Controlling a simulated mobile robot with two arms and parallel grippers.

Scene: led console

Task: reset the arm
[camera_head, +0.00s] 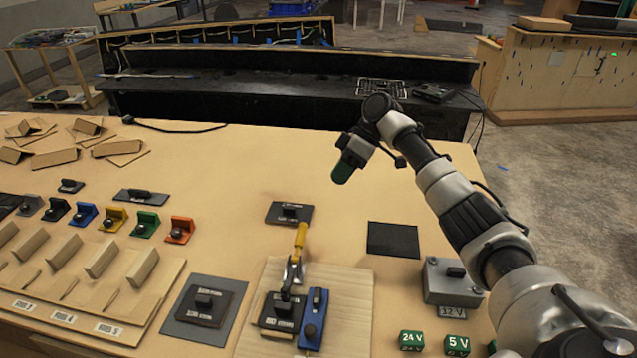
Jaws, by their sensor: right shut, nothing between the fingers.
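My right arm (440,170) reaches in from the right and bends at its wrist above the back right part of the wooden table (250,170). My left gripper is not in view.
A yellow-handled lever (300,240) stands on a wooden board with a blue module (312,320). Coloured modules line the left. The table's back middle is clear.

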